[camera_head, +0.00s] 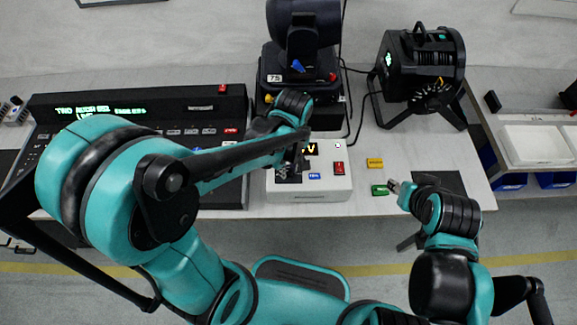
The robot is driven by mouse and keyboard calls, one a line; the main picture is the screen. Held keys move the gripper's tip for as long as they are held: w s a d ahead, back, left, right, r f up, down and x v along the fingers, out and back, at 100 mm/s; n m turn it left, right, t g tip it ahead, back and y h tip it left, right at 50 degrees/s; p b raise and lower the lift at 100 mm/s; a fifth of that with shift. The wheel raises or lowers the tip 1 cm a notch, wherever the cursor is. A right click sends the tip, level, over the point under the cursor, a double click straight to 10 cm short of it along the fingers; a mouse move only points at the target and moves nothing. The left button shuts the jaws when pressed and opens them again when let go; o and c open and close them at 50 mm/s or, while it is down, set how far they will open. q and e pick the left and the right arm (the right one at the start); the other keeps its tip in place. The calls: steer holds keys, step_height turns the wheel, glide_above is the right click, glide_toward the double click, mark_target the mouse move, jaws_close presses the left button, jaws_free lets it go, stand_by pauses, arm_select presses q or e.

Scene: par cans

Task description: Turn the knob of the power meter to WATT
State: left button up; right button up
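The power meter (318,191) is a white box on the table in the middle of the head view. Its small display (311,149) shows a yellow "V", partly covered. A red switch (338,168) and a blue label (314,176) are on its top. My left gripper (290,168) is over the meter's left part, pointing down, and hides the knob; whether its fingers touch the knob or are closed cannot be made out. My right gripper (393,186) is near the table's front edge, right of the meter, small in view, and its fingers are hard to tell.
A lighting console (190,118) stands left. A moving-head light (300,60) stands behind the meter, and a black par can (425,60) at the back right. Yellow (375,163) and green (380,190) blocks lie right of the meter. A white tray (535,146) is far right.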

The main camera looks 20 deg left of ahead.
arm_select(q)
jaws_close()
